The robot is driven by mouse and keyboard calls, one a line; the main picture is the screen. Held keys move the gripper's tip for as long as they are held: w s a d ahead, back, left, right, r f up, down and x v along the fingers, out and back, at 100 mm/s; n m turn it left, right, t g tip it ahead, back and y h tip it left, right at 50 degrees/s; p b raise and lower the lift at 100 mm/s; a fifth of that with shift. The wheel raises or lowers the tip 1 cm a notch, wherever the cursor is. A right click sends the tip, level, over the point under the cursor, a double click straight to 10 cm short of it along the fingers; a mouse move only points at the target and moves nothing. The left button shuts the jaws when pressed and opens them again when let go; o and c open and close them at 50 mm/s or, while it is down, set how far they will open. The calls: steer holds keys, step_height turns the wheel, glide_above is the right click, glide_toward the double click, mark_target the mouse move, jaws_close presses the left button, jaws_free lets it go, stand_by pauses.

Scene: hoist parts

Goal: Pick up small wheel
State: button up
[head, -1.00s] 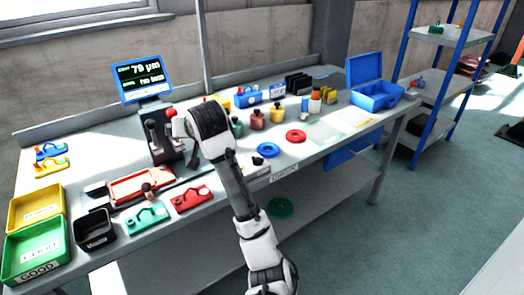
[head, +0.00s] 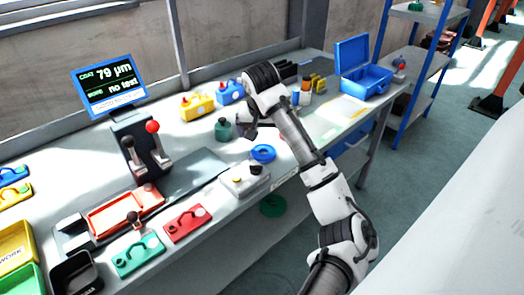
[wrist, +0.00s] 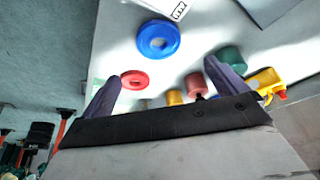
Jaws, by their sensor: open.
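A blue ring-shaped wheel (head: 263,153) lies flat near the front edge of the bench; it also shows in the wrist view (wrist: 158,39). A red ring-shaped wheel (wrist: 134,79) lies beyond it in the wrist view; in the head view my arm hides it. I cannot tell for sure which one is the small wheel. My gripper (head: 246,130) is above the bench, just behind and left of the blue wheel. In the wrist view its two fingers (wrist: 165,84) stand wide apart, open, with nothing held between them.
A green pot (head: 223,129) stands left of my gripper, with a maroon pot (wrist: 196,84) near it. A grey box (head: 245,178) sits left of the blue wheel. A green ring (head: 272,206) is on the lower shelf. A blue case (head: 365,78) stands open at the far right.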

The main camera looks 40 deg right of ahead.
mark_target(263, 154)
steer(key=x, duration=0.3)
steer(key=shift+w+f, duration=0.15)
steer(key=shift+f, duration=0.1)
steer(key=shift+s+p+x, duration=0.2)
steer(key=shift+p+x, duration=0.25)
steer(key=shift+x, duration=0.95)
steer(key=shift+s+p+x, duration=0.15)
steer(key=shift+p+x, duration=0.3)
steer(key=shift+x, duration=0.95)
steer(key=shift+a, duration=0.2)
steer(key=c, duration=1.5)
